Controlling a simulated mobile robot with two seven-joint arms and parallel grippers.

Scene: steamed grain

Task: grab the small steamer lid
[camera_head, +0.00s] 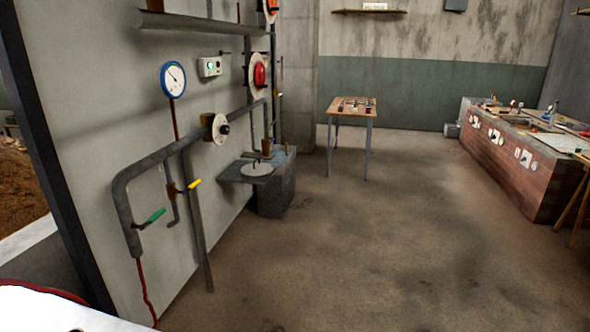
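A pale round disc (257,169) with a small dark upright piece on or just behind it lies flat on a low grey stand (232,175) beside the left wall. It may be the small steamer lid, but at this distance I cannot tell for sure. Neither of my grippers is in view.
Pipes (160,158) with a green lever (155,216) and a yellow lever (194,184) run along the left wall. A small wooden table (352,113) stands farther back. A long brick counter (500,160) is at the right. The floor (370,250) between is clear.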

